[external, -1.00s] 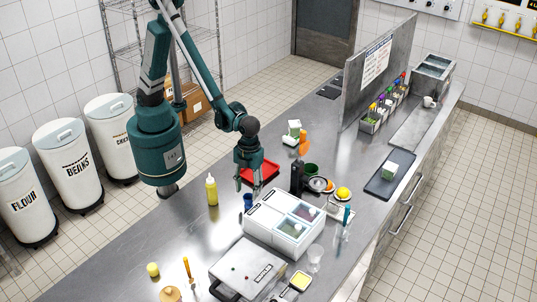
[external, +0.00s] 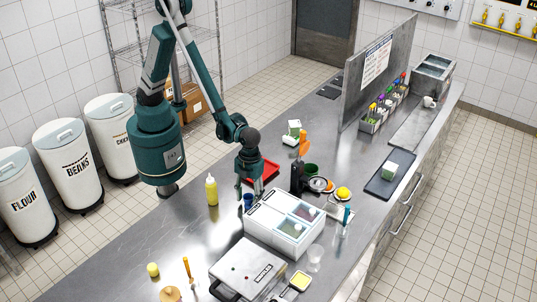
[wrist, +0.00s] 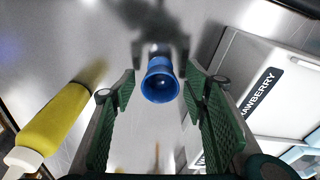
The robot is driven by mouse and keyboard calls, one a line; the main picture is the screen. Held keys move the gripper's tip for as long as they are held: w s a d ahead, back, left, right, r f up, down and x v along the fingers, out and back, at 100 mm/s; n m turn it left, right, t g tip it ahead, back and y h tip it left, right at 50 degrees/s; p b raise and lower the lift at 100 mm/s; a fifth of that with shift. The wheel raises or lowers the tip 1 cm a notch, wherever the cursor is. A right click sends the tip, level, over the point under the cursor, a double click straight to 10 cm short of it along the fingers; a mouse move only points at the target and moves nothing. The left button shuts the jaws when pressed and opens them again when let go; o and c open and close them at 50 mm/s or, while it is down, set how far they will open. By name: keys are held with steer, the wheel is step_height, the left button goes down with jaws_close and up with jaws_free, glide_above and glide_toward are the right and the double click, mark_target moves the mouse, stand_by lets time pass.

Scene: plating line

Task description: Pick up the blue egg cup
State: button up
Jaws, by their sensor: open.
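The blue egg cup (external: 248,201) stands on the steel counter just left of the white lidded container. In the wrist view the egg cup (wrist: 160,82) shows its round opening toward the camera, near the far ends of my fingers. My gripper (external: 247,194) is low, right above and around the cup's position. In the wrist view my gripper (wrist: 158,90) is open, with one green finger on each side of the cup and gaps between.
A yellow squeeze bottle (external: 212,190) stands left of my gripper. The white container (external: 262,229) with a strawberry label (wrist: 259,93) is close on the right. The counter at front left is mostly clear.

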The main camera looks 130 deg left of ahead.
steer(key=shift+c, duration=0.3)
steer(key=c, duration=0.9)
steer(key=shift+r, duration=0.2)
steer(key=shift+r, duration=4.85)
